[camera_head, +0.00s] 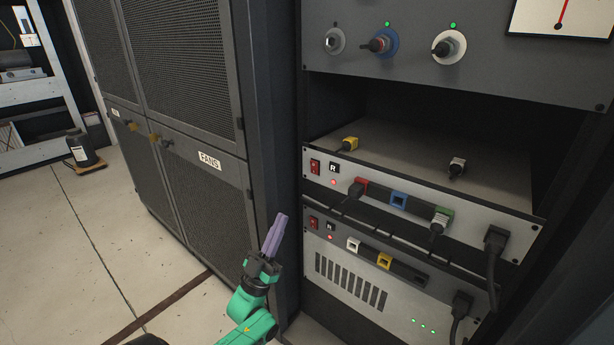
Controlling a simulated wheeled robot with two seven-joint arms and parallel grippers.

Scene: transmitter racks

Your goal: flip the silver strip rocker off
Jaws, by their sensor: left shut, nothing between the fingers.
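The slim silver strip (470,212) is the upper of two silver panels in the rack. A small red rocker (315,166) sits at its left end, beside a black R label (334,168). A red light (334,182) glows below the label. Which way the rocker is tilted is too small to tell. My left gripper (281,217) has purple fingers, shut and empty, pointing up. In the picture it is below and left of the rocker, apart from it, in front of the rack's left post. My right gripper is not in view.
A taller silver unit (352,288) below has its own red rocker (313,223) and lit red light. Cables and plugs (494,262) stick out from both panels. A panel with knobs (450,47) is above. Dark mesh cabinets (205,200) stand left; the floor beyond is mostly clear.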

